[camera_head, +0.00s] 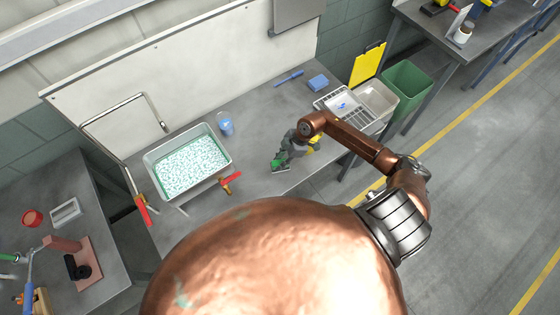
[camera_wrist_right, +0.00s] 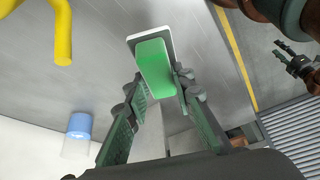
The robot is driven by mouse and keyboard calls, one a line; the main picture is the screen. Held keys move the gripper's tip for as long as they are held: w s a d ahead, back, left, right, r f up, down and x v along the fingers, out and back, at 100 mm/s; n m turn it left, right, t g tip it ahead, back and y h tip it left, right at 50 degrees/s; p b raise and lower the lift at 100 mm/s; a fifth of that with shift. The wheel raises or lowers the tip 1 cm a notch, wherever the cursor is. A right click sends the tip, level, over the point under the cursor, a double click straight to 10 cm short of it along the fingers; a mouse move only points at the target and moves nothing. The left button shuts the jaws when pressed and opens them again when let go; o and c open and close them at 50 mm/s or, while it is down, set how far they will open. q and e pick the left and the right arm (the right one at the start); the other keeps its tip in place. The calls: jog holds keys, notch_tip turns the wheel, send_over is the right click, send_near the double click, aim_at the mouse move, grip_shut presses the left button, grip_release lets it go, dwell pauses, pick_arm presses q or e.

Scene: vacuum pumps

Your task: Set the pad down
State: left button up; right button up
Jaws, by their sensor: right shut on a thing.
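The pad is a green block with a white layer. In the wrist view the pad (camera_wrist_right: 155,68) sits between the fingertips of my right gripper (camera_wrist_right: 160,86). In the head view my right gripper (camera_head: 284,155) points down and is shut on the pad (camera_head: 278,164), low over the bare grey counter (camera_head: 255,115) to the right of the sink. I cannot tell whether the pad touches the counter. A small dark gripper, apparently my left one (camera_wrist_right: 290,58), shows at the right edge of the wrist view; its opening is unclear.
A wire rack (camera_head: 330,97) stands to the right.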

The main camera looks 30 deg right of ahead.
jog(key=shift+f+b, duration=1.1)
jog(key=shift+f, duration=1.4)
jog(key=shift+f, duration=0.15)
jog(key=shift+f, duration=0.55)
jog(key=shift+f, duration=0.3)
jog(key=o, duration=1.1)
